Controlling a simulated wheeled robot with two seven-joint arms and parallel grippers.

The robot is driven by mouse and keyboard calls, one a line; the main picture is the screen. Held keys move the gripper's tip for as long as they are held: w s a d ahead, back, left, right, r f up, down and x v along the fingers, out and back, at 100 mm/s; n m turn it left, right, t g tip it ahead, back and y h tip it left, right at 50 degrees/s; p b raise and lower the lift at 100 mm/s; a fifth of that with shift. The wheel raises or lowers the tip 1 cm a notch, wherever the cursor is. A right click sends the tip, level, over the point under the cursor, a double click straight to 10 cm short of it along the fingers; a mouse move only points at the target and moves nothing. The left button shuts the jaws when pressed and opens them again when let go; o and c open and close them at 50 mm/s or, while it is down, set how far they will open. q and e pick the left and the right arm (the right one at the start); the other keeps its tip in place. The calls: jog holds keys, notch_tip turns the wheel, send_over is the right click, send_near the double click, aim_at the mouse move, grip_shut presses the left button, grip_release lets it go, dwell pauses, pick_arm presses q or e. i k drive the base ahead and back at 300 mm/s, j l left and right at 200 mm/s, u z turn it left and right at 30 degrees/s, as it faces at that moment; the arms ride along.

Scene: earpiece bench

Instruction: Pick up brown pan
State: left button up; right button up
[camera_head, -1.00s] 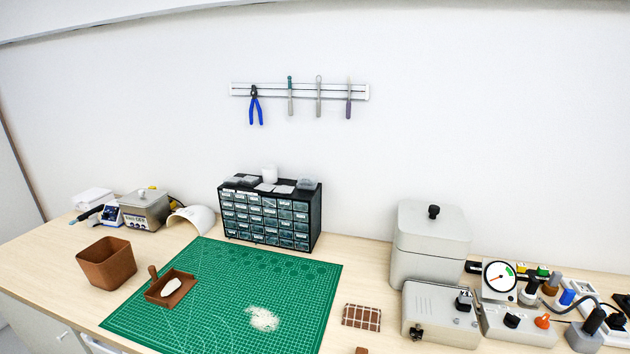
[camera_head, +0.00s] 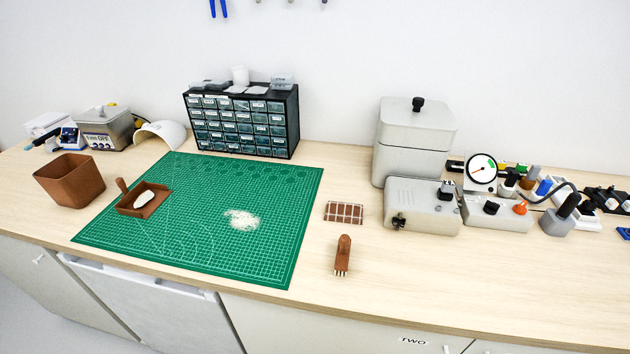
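The brown pan (camera_head: 130,209) is a small square dustpan with a short upright handle (camera_head: 122,185) at its back left. It lies on the left part of the green cutting mat (camera_head: 205,242). A white lump (camera_head: 144,198) sits in it. Neither of my grippers shows in the head view.
A brown square bin (camera_head: 70,182) stands left of the mat. White powder (camera_head: 241,219) lies mid-mat. A brown brush (camera_head: 343,256) and a brown gridded piece (camera_head: 344,212) lie to the right. A drawer cabinet (camera_head: 243,122) and grey boxes (camera_head: 421,205) stand behind. The front right bench is clear.

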aim_at(140, 202)
jog(key=u, duration=1.35)
